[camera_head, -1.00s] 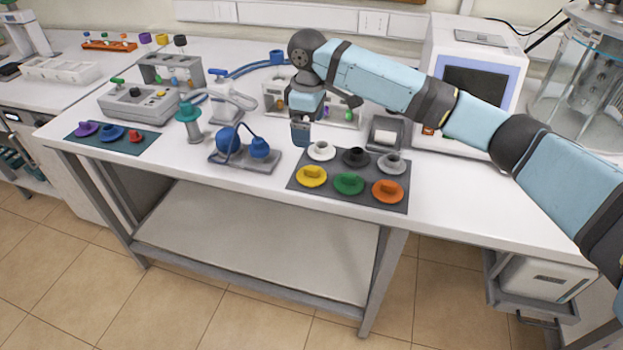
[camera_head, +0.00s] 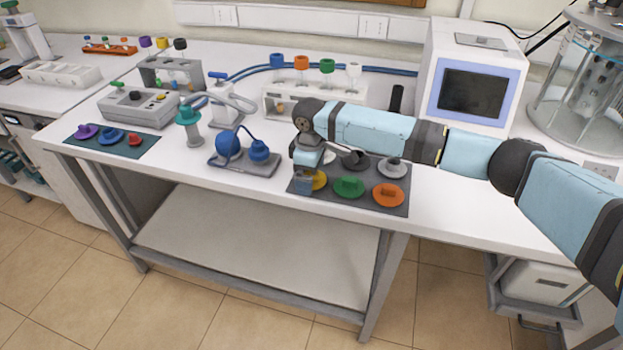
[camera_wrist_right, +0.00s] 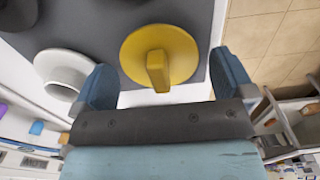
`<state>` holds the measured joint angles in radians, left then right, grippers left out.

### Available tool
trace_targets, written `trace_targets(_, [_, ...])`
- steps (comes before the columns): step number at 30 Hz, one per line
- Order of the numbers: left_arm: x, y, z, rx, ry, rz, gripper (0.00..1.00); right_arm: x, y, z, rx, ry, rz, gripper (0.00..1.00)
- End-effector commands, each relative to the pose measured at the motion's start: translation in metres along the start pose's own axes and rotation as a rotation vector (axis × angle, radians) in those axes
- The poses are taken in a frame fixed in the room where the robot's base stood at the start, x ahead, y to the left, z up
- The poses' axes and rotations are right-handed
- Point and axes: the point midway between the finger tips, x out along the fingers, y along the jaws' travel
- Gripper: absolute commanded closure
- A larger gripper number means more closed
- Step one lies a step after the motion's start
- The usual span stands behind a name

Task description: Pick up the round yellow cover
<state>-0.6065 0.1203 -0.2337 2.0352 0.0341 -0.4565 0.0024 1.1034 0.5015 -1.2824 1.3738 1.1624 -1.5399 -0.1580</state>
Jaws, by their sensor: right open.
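The round yellow cover (camera_wrist_right: 184,45) lies on the dark grey mat (camera_head: 359,202), its raised handle facing up. In the head view the yellow cover (camera_head: 320,180) is mostly hidden behind my right gripper (camera_head: 303,186). In the right wrist view my right gripper (camera_wrist_right: 165,88) is open, with its two blue fingers apart. The cover's handle shows between and beyond the fingers, and nothing is held. I cannot tell the exact height of the fingers over the cover. My left gripper is not in view.
On the same mat are a green cover (camera_head: 349,187), an orange cover (camera_head: 388,195), a grey cover (camera_head: 391,167) and a black one (camera_head: 355,160). A white cover (camera_wrist_right: 66,70) lies close beside the yellow one. A blue flask device (camera_head: 229,146) stands left of the mat.

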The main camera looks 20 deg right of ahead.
Motion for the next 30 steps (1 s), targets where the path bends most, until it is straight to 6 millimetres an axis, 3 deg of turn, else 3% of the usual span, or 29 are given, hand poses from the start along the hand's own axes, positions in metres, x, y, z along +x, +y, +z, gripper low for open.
trace_targets(7, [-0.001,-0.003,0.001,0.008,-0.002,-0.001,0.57,0.001,0.0,0.0,0.0,0.001,0.0,0.02])
trace_targets(12, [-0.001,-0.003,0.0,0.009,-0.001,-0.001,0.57,0.001,0.0,0.0,0.0,0.001,0.0,0.41])
trace_targets(13, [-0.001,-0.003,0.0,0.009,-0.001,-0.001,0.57,0.001,0.0,0.0,0.0,0.001,0.0,0.45])
trace_targets(23, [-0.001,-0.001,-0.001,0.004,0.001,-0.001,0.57,-0.002,0.0,0.0,0.0,0.001,0.0,0.45])
trace_targets(30, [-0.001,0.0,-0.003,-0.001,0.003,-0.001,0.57,-0.028,0.0,-0.001,0.0,0.003,0.001,0.45])
